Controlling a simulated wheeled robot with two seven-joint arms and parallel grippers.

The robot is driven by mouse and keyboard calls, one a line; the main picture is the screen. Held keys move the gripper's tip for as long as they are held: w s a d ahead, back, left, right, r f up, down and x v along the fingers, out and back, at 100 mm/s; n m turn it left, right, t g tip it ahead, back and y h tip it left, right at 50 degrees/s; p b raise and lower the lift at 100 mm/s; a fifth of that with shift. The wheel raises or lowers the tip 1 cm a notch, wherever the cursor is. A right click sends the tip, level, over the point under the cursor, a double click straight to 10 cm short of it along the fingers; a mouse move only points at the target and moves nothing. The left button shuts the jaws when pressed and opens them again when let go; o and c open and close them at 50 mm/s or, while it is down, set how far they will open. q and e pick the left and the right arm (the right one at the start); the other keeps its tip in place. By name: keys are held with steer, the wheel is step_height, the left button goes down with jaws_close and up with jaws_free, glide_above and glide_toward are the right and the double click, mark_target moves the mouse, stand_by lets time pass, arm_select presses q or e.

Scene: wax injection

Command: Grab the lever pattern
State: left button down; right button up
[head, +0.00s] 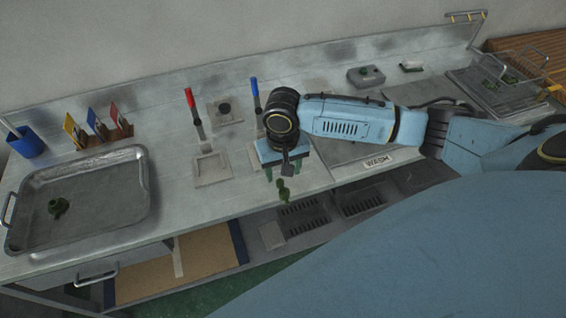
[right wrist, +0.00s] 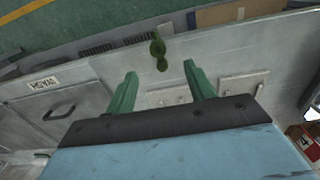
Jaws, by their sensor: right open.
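A small dark green lever pattern (head: 283,190) shows near the counter's front edge, just below my right gripper. In the right wrist view the pattern (right wrist: 158,50) lies beyond the fingertips, roughly centred between them and apart from both. I cannot tell whether anything supports it. My right gripper (head: 284,172) points down over the front of the counter; in the right wrist view its green fingers (right wrist: 159,70) are spread open and empty. Another dark green piece (head: 58,207) lies in the metal tray (head: 120,214) at the left. My left gripper is not in view.
A red-handled lever (head: 194,110) and a blue-handled lever (head: 256,95) stand on the counter (head: 170,190) near the gripper. A blue cup (head: 27,142) and coloured cards (head: 98,124) are at the left. A rack (head: 490,95) with green pieces is at the far right.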

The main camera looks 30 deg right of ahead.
glide_above(284, 192)
steer(key=f, duration=0.4)
steer(key=shift+a+f, duration=0.2)
steer(key=shift+f, duration=0.05)
steer(key=f, duration=0.5)
steer(key=shift+d+f, duration=0.15)
steer(key=shift+d, duration=0.1)
steer(key=c, duration=1)
